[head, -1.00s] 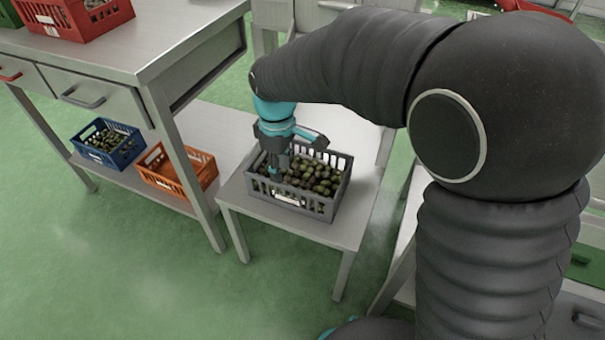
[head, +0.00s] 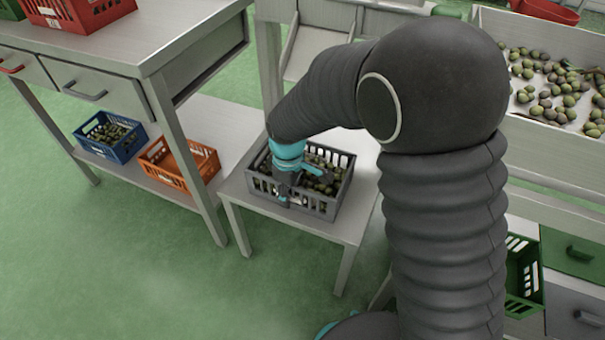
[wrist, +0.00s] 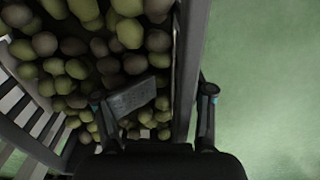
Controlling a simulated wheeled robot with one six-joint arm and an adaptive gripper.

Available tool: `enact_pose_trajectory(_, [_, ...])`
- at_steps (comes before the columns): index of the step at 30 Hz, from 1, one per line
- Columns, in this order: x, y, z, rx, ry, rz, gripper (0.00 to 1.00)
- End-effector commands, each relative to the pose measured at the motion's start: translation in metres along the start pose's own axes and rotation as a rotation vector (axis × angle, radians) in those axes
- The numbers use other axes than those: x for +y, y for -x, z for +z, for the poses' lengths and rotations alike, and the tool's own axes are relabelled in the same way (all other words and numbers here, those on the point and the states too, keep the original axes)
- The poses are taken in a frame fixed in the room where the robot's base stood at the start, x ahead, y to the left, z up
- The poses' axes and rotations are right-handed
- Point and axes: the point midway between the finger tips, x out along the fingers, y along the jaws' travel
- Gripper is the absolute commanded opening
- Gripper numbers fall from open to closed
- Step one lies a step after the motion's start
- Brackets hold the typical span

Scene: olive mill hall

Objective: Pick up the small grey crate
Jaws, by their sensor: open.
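The small grey crate (head: 322,208) stands on a low light table and holds green and dark olives. In the head view my gripper (head: 285,197) is over the crate's near side, and my wrist hides part of the olives and rim. In the wrist view my gripper (wrist: 155,97) is open, with one finger over the olives and the other beyond the crate's wall (wrist: 187,70), over the green floor. The wall runs between the fingers. I cannot tell whether either finger touches it.
A blue crate (head: 121,150) with olives and an orange crate (head: 180,174) are on the shelf at left. A red crate (head: 95,14) is on the bench. Olives lie in a tray (head: 575,140) at right.

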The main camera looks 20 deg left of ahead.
Motion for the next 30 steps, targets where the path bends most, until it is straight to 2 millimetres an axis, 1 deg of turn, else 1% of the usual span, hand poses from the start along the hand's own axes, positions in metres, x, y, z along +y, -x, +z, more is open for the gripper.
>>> enact_pose_trajectory(1, [-0.0041, -0.0116, 0.003, -0.012, 0.0, -0.011, 0.35])
enact_pose_trajectory(3, [-0.0039, -0.0154, 0.0028, -0.01, 0.0, -0.01, 0.35])
enact_pose_trajectory(11, [-0.0026, -0.0151, 0.0017, -0.006, 0.0, -0.006, 0.36])
enact_pose_trajectory(12, [-0.0024, -0.0149, 0.0016, -0.006, 0.0, -0.006, 0.26])
enact_pose_trajectory(14, [-0.0022, -0.0145, 0.0014, -0.005, 0.0, -0.005, 0.11])
enact_pose_trajectory(15, [-0.0022, -0.0143, 0.0013, -0.005, 0.0, -0.005, 0.01])
enact_pose_trajectory(16, [-0.0021, -0.0141, 0.0012, -0.005, 0.0, -0.005, 0.0])
enact_pose_trajectory(30, [-0.0009, -0.0085, -0.0003, 0.0, 0.001, 0.0, 0.0])
